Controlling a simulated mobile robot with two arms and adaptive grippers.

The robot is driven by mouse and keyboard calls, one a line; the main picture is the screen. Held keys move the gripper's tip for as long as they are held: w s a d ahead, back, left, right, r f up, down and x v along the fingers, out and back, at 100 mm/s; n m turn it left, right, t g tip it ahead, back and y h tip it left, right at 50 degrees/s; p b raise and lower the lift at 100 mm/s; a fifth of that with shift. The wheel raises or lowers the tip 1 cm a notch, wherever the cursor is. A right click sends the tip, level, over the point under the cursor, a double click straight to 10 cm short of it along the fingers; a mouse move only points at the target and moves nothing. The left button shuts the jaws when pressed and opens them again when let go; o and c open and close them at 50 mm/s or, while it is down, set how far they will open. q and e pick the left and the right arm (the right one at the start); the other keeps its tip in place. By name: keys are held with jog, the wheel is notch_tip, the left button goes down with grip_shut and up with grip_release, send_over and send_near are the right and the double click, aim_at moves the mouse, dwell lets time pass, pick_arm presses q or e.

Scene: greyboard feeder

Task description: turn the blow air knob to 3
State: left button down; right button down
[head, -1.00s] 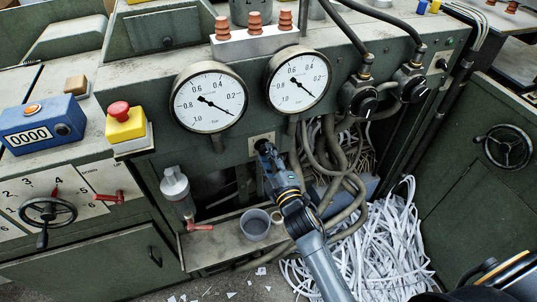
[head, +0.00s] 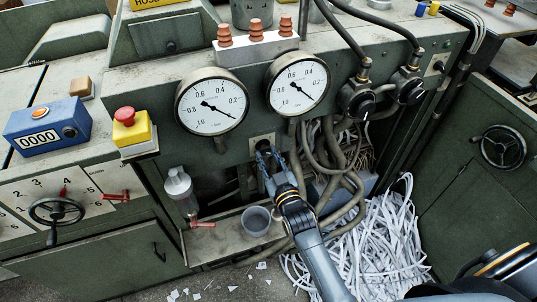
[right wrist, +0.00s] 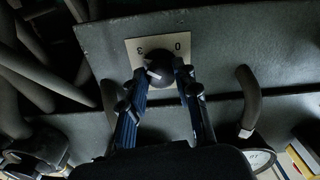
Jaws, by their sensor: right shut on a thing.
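The knob (right wrist: 165,70) is dark and round, with a short white mark on its lower left side in the right wrist view. It sits on a pale plate (right wrist: 133,47) marked 3 on the left and 0 on the right; the figures appear upside down there. In the head view the plate (head: 262,138) is below and between the two gauges. My right gripper (head: 266,151) reaches up to it and largely covers the knob. In the right wrist view my right gripper (right wrist: 167,75) has a finger on each side of the knob, shut on it. My left gripper is out of view.
Two round gauges (head: 211,101) (head: 297,84) are above the plate. Hoses (head: 340,160) hang close to the right of my gripper. A grey cup (head: 256,221) stands on the ledge below. Shredded paper (head: 375,240) heaps on the floor at right.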

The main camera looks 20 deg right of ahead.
jog(key=shift+f+m, duration=0.1)
jog(key=shift+m, duration=0.9)
jog(key=c, duration=1)
grip_release()
jog(key=s, duration=1.2)
jog(key=shift+d, duration=0.15)
